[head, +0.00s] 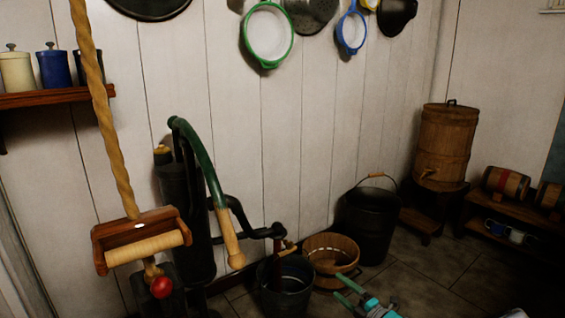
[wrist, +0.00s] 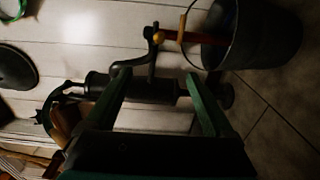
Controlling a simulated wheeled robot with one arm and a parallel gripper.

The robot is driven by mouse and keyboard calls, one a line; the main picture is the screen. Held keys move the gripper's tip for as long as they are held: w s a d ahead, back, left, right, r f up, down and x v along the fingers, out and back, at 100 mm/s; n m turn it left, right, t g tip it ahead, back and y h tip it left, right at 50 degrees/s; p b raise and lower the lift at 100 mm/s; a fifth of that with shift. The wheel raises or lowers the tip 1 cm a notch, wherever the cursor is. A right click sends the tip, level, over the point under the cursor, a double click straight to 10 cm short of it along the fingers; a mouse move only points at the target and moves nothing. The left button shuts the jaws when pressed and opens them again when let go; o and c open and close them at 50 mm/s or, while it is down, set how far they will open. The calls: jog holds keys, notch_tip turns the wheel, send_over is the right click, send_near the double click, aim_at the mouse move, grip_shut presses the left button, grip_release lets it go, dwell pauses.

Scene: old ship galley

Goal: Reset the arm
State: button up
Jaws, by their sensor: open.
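My gripper (head: 338,285) is at the bottom of the head view, teal, with its two fingers apart and pointing to the upper left. Nothing shows between the fingers. It appears in front of the wooden tub (head: 332,250) and to the right of the dark metal bucket (head: 285,287). In the wrist view my gripper (wrist: 156,78) shows as two dark green fingers, wide apart and empty. Behind them is the black hand pump (wrist: 140,90), seen sideways. Most of my arm is out of the head view.
The hand pump (head: 190,210) with a green and wooden handle stands by the wall. A black bucket (head: 370,222), a barrel (head: 447,145) and a low bench (head: 495,212) stand right.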

jog(key=s+a+r+n+g+y, duration=0.4)
jog(key=s+a+r+n+g, duration=0.15)
jog(key=a+r+n, duration=0.45)
jog(key=s+a+r+n+g+y, duration=0.3)
jog(key=s+a+r+n+g, duration=0.2)
jog(key=s+a+r+n, duration=0.35)
jog(key=s+a+r+n+g+h, duration=0.2)
jog(key=s+a+r+n+g, duration=0.3)
jog(key=s+n, duration=0.4)
jog(key=s+d+f+n+g+h, duration=0.1)
jog(key=s+f+n+h, duration=0.15)
jog(key=s+n, duration=0.35)
jog(key=s+f+n+g+h, duration=0.15)
jog(key=s+n+h, duration=0.3)
jog(key=s, duration=0.45)
jog(key=s+d+f+n+h, duration=0.1)
jog(key=s+d+n+h, duration=0.3)
jog(key=d, duration=0.5)
jog(key=s+d+f+n+t+h, duration=0.1)
jog(key=s+d+n+h, duration=0.3)
jog(key=s+d, duration=0.3)
jog(key=d, duration=0.3)
jog(key=shift+s+n+t+h, duration=0.3)
jog(key=shift+s+n, duration=0.1)
